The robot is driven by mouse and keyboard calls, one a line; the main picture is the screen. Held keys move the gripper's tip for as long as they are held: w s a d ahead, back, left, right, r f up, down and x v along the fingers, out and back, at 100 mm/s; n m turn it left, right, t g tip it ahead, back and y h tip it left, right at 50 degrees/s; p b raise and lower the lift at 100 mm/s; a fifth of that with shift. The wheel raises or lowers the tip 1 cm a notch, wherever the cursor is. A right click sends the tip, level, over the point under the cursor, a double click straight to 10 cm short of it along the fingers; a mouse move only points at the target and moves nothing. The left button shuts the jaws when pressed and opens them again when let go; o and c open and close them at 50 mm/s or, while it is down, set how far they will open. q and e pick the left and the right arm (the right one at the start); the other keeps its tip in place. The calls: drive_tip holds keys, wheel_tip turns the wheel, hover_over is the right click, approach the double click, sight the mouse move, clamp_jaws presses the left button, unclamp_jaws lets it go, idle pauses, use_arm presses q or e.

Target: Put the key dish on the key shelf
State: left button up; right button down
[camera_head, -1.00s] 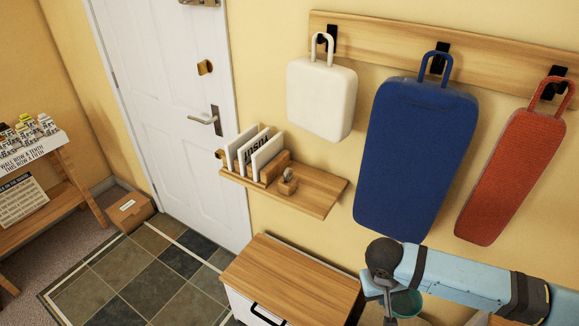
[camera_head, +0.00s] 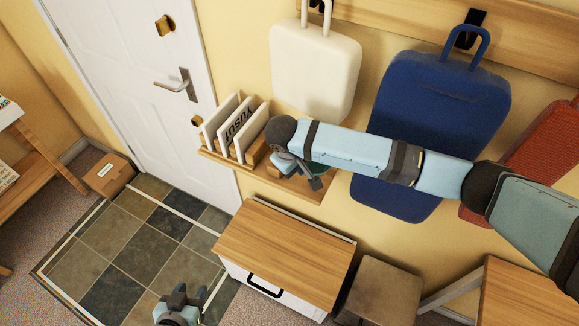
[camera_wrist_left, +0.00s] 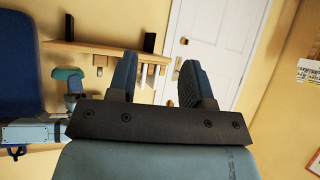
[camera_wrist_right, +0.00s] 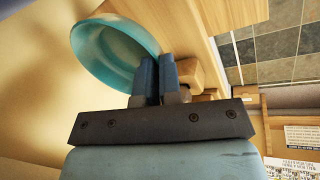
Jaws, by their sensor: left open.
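The key dish is a teal round bowl (camera_wrist_right: 112,52) in the right wrist view. My right gripper (camera_wrist_right: 157,70) is shut on its rim. In the head view the right gripper (camera_head: 305,172) is over the right part of the key shelf, mostly hiding the dish. The key shelf (camera_head: 318,190) is a wooden wall board. In the left wrist view, which looks upside down, the dish (camera_wrist_left: 68,74) appears apart from the shelf (camera_wrist_left: 90,47), on its upper side. My left gripper (camera_head: 182,300) is open and empty, low over the floor; its fingers (camera_wrist_left: 158,80) are spread.
White letters (camera_head: 235,128) stand in a wooden rack at the shelf's left; a small wooden block (camera_wrist_right: 185,75) is close to the dish. A blue bag (camera_head: 435,110) and a white bag (camera_head: 315,70) hang above. A wood-topped cabinet (camera_head: 285,250) is below.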

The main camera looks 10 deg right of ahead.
sight(301, 185)
wheel_tip(301, 185, down, 2)
drive_tip(key=shift+f+b, duration=0.15)
drive_tip(key=shift+b, duration=0.35)
drive_tip(key=shift+f, duration=0.25)
wheel_tip(301, 185, down, 3)
drive_tip(key=b, duration=0.3)
drive_tip(key=shift+f+b, duration=0.2)
drive_tip(key=shift+b, duration=0.2)
drive_tip(key=shift+r, duration=0.15)
use_arm(q)
drive_tip(key=f, duration=0.2)
drive_tip(key=shift+w+d+f+m+h, duration=0.25)
drive_tip(key=shift+w+f+m+h, duration=0.05)
drive_tip(key=shift+w+f, duration=0.1)
use_arm(e)
drive_tip(key=c, duration=1.3)
unclamp_jaws()
use_arm(q)
drive_tip(key=shift+s, duration=0.15)
